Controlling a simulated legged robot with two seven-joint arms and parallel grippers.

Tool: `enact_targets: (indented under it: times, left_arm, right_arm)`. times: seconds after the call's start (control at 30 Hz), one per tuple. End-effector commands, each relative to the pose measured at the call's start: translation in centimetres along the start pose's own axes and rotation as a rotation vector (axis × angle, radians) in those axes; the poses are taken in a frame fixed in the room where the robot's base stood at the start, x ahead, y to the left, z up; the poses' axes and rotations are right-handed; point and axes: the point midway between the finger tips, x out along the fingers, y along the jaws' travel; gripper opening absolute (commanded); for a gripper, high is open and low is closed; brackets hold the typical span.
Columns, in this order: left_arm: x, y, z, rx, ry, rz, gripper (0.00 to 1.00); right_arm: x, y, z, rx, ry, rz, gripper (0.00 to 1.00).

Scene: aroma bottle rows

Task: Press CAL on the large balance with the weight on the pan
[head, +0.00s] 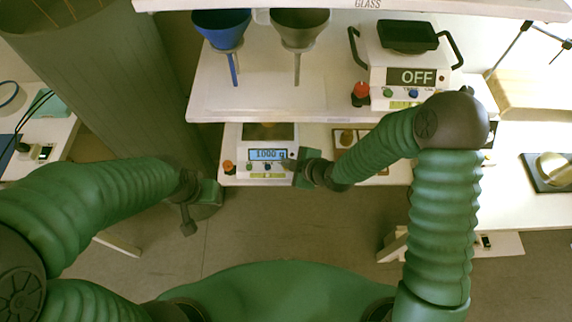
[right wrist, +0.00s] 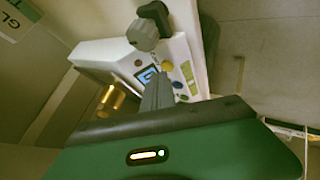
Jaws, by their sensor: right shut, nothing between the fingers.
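A white balance (head: 262,165) stands on the lower shelf, its lit display (head: 268,155) reading 1000 g. Its pan (head: 270,132) is partly covered by the shelf above, and what is on it is unclear there. The right wrist view shows the balance (right wrist: 95,55) tilted, with its display, coloured buttons and brass pieces (right wrist: 112,98) beside or on it. My right gripper (head: 301,166) is at the front right of this balance; its fingers (right wrist: 157,95) are shut and empty, pointing at the front panel. Contact with a button cannot be told. My left gripper (head: 192,200) hangs left of the balance, apart from it.
On the upper shelf (head: 255,98) stand a blue funnel (head: 222,30), a brown funnel (head: 299,28) and a larger device (head: 405,65) with its display reading OFF. A thick column (head: 115,85) stands at left. A wooden box (head: 530,95) is at right.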

Motion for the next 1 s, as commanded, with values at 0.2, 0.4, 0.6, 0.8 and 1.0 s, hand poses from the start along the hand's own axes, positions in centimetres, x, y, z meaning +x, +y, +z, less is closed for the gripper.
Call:
enact_targets:
  times: [0.2, 0.4, 0.6, 0.8, 1.0]
  left_arm:
    - [-0.8, 0.0, -0.2, 0.000, 0.000, 0.000, 0.50]
    - [-0.7, 0.0, -0.2, 0.000, 0.000, 0.000, 0.50]
    - [-1.8, 0.0, -0.4, 0.000, 0.000, 0.000, 0.50]
    - [-3.5, 0.0, -0.8, 0.000, 0.000, 0.000, 0.50]
    - [-4.8, 0.0, -1.1, 0.000, 0.000, 0.000, 0.50]
  right_arm:
    - [-0.7, 0.5, -0.5, -0.001, 0.000, 0.000, 0.00]
    - [-0.7, 0.5, -0.5, -0.001, 0.000, 0.000, 0.00]
    - [-1.6, 1.2, -1.2, -0.001, 0.001, 0.001, 0.00]
    - [-3.1, 2.3, -2.2, -0.002, 0.000, 0.001, 0.00]
    - [-4.2, 3.1, -3.1, 0.000, 0.000, 0.001, 0.00]
